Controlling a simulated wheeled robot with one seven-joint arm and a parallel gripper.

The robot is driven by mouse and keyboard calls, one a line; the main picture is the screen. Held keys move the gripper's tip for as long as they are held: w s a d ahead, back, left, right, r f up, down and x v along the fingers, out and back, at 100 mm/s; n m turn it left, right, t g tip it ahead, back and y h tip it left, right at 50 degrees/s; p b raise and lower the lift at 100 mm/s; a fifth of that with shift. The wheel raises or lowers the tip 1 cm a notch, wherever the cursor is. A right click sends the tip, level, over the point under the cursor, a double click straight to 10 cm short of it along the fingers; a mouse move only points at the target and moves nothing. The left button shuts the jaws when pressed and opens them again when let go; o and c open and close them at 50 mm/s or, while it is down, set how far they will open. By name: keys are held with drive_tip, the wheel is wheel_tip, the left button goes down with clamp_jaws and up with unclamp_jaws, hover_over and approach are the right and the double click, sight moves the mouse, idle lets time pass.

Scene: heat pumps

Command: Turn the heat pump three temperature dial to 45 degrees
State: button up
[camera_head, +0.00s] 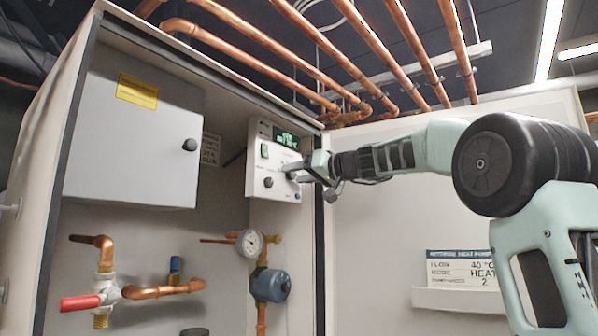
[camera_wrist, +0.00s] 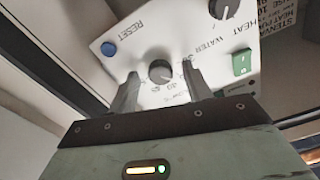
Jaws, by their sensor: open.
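The white control panel (camera_head: 257,184) is on the cabinet's inner right side, with a lit green display (camera_head: 286,137). In the wrist view, which shows the panel upside down, a round grey-black dial (camera_wrist: 160,71) has small numbers around it. I cannot read its setting or a pump number. My gripper (camera_wrist: 160,72) is open, one finger on each side of this dial; contact is not clear. A second dial (camera_wrist: 220,8) is marked HEAT and WATER.
A blue RESET button (camera_wrist: 109,49) and a green switch (camera_wrist: 242,62) sit near the dial. Below are copper pipes, a gauge (camera_head: 249,242) and a red-handled valve (camera_head: 80,303). A sign (camera_head: 462,268) is right.

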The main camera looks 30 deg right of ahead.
drive_tip(key=c, duration=1)
drive_tip(key=shift+o, duration=0.2)
drive_tip(key=shift+f+m, duration=0.1)
drive_tip(key=shift+m, duration=0.2)
drive_tip(key=m+b, duration=0.2)
drive_tip(key=shift+m, duration=0.3)
drive_tip(key=m+b, duration=0.1)
drive_tip(key=m, duration=0.3)
drive_tip(key=shift+m, duration=0.3)
drive_tip(key=m, duration=0.4)
drive_tip(key=shift+m, duration=2)
